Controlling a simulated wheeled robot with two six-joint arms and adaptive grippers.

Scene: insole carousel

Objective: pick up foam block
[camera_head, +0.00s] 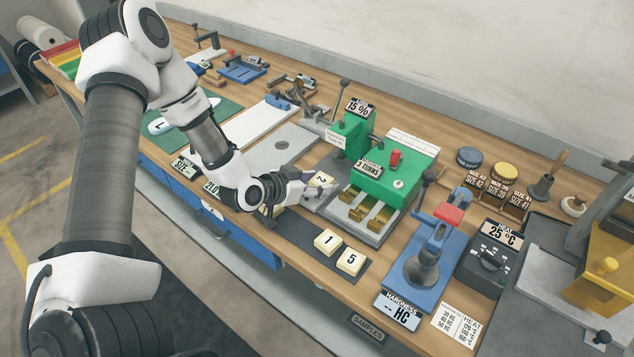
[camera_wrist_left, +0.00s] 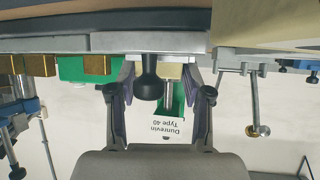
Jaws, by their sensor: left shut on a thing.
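A cream foam block (camera_head: 321,180) with a dark number on it is at the tips of my left gripper (camera_head: 306,187). The gripper is shut on this block, in front of the green machine. In the left wrist view, a cream part of the block (camera_wrist_left: 172,71) shows between the fingers of the left gripper (camera_wrist_left: 163,88). Two more cream foam blocks, marked 1 (camera_head: 328,241) and 5 (camera_head: 351,262), lie on a dark mat (camera_head: 309,252) near the bench front. My right gripper is not in view.
The green machine (camera_head: 396,178) with brass pieces stands just right of the gripper. A blue hardness tester (camera_head: 421,265) and a dark heater box (camera_head: 489,257) stand farther right. A green mat (camera_head: 207,118) and white board (camera_head: 258,122) lie on the left of the wooden bench.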

